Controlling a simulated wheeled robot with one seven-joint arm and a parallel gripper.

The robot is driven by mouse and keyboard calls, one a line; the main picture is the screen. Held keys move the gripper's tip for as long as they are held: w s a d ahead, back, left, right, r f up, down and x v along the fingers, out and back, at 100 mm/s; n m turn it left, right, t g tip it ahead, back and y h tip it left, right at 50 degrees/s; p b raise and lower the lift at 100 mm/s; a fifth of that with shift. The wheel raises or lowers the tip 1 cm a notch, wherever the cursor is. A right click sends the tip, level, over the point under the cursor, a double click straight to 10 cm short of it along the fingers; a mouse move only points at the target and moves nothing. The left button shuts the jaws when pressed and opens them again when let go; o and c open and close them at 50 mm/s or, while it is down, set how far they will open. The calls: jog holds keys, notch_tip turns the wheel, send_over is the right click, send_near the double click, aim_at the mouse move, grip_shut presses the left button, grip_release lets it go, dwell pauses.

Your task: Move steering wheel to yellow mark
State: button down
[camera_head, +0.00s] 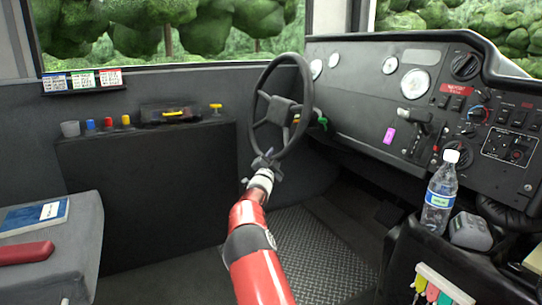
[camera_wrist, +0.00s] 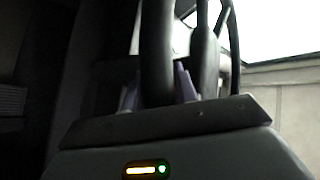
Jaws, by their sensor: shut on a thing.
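The black steering wheel (camera_head: 307,83) stands tilted at the left end of the dashboard, with its hub in the middle. My gripper (camera_head: 265,159) is at the lower left of the wheel's rim and shut on it. In the wrist view, the dark rim (camera_wrist: 157,45) runs upright between the purple-grey fingers of my gripper (camera_wrist: 158,88), with a spoke to its right. A small yellow spot (camera_head: 296,119) shows at the right side of the wheel; I cannot tell whether it is the yellow mark. A green-tipped piece (camera_head: 322,121) sits just right of it.
The dashboard (camera_head: 345,85) with gauges and switches is at the right. A water bottle (camera_head: 440,193) stands on the right console. The seat (camera_head: 85,235) at the left bears a blue book (camera_head: 35,215) and a red object (camera_head: 26,253). Small items line the left ledge.

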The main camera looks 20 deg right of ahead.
jog(key=shift+a, duration=0.1)
jog(key=c, duration=1.1)
grip_release()
jog(key=shift+r, duration=0.1)
jog(key=shift+a, duration=0.1)
jog(key=shift+v, duration=3.85)
